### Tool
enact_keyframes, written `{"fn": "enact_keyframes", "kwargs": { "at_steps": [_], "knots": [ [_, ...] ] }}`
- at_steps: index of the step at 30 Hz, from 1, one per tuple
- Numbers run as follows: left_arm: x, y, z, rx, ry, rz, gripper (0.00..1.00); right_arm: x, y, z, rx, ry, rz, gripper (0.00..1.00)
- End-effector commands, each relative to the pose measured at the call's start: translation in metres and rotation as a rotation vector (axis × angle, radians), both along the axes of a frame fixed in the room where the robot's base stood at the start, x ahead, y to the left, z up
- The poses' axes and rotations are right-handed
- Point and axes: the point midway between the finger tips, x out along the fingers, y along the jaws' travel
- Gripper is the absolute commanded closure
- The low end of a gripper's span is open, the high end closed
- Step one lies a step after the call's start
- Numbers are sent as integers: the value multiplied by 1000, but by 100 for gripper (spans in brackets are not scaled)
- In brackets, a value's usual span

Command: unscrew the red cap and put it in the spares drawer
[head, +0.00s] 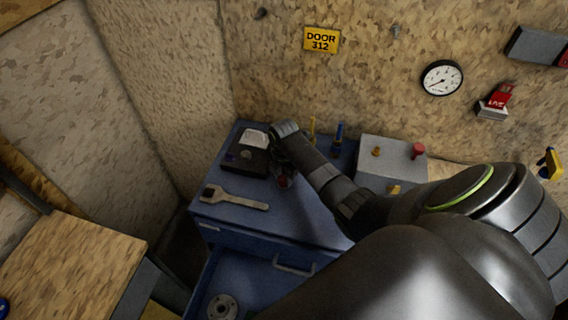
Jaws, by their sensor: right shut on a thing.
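My right gripper (282,168) hangs over the blue bench top (320,225), left of the grey box. It is shut on a small red thing (283,182) that looks like the red cap; the fingers hide much of it. The grey box (396,166) has brass fittings (376,151) on it and a red knob-like piece (418,150) at its right. An open blue drawer (254,286) sticks out below the bench top, with a grey round flange (222,306) inside. My arm hides the drawer's right part. My left gripper is not in view.
A wrench (234,198) lies at the bench's front left. A black device (246,155) stands behind it, close to my gripper. A blue-handled tool (338,138) stands at the back. A wooden table (75,270) is at the lower left. Walls close off the back and left.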

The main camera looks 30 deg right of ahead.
Motion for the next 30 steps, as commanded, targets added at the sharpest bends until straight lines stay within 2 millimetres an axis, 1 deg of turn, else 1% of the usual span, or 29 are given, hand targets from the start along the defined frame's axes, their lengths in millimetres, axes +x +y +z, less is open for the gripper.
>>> {"fn": "enact_keyframes", "kwargs": {
  "at_steps": [3, 6, 14, 15, 20, 21, 26, 28, 30],
  "knots": [
    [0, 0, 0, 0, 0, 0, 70, 0, 0, 0, 1, 1, 114, 96],
    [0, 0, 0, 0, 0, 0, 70, 0, 0, -1, 1, 1, 173, 96],
    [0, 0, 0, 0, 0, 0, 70, -1, 0, -1, 1, 1, 191, 96],
    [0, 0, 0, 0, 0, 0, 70, -1, 0, -1, 1, 1, 191, 66],
    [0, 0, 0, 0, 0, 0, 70, 0, 0, -1, 1, 1, 189, 45],
    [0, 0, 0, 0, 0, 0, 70, 0, 0, -1, 1, 1, 189, 43],
    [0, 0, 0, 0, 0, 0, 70, 0, 0, 0, 1, 1, 189, 43],
    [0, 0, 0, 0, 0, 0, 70, 0, 0, 0, 1, 1, 189, 50],
    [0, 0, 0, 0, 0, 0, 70, 0, 0, 0, 1, 1, 188, 50]
  ]
}}
